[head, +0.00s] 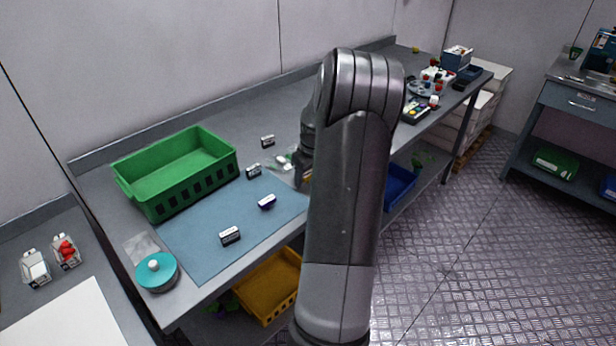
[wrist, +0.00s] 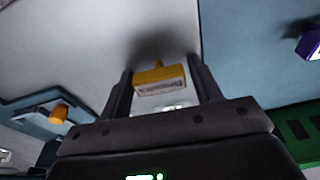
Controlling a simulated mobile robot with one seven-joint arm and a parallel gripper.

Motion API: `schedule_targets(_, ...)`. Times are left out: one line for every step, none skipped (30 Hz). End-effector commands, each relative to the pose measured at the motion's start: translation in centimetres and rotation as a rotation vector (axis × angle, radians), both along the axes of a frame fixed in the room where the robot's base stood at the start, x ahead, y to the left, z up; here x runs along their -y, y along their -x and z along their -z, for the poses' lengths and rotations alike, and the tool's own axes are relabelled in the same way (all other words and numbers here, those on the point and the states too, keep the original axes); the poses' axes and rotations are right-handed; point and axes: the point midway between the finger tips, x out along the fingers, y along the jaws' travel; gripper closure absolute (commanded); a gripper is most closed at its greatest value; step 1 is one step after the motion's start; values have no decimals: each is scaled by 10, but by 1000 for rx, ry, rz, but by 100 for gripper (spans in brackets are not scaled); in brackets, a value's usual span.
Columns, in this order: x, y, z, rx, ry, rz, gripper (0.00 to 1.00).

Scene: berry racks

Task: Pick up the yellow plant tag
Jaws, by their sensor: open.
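The yellow plant tag (wrist: 158,84) shows in the wrist view as a small yellow block with a printed white label, lying on the grey bench surface. My gripper (wrist: 162,72) is open, with one finger on each side of the tag. There is a gap between the tag and the right finger; whether the left finger touches it I cannot tell.
A blue-grey mat (head: 205,260) holds a purple tag (head: 267,202) and a dark tag (head: 230,237). A green crate (head: 190,180) stands behind it on the left. A teal-lidded pot (head: 157,272) is at the front corner. More tags (head: 253,171) lie near the mat's back edge.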

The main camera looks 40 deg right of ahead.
Motion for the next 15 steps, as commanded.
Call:
schedule_targets(0,0,-1,0,0,0,42)
schedule_targets(0,0,-1,0,0,0,42)
schedule_targets(0,0,-1,0,0,0,43)
schedule_targets(0,0,-1,0,0,0,45)
schedule_targets(0,0,-1,0,0,0,48)
schedule_targets(0,0,-1,0,0,0,51)
schedule_targets(0,0,-1,0,0,0,53)
schedule_targets(0,0,-1,0,0,0,56)
schedule_targets(0,0,-1,0,0,0,59)
schedule_targets(0,0,-1,0,0,0,61)
schedule_targets(0,0,-1,0,0,0,64)
schedule_targets(0,0,-1,0,0,0,67)
schedule_targets(0,0,-1,0,0,0,70)
schedule_targets(0,0,-1,0,0,0,72)
schedule_targets(0,0,-1,0,0,0,75)
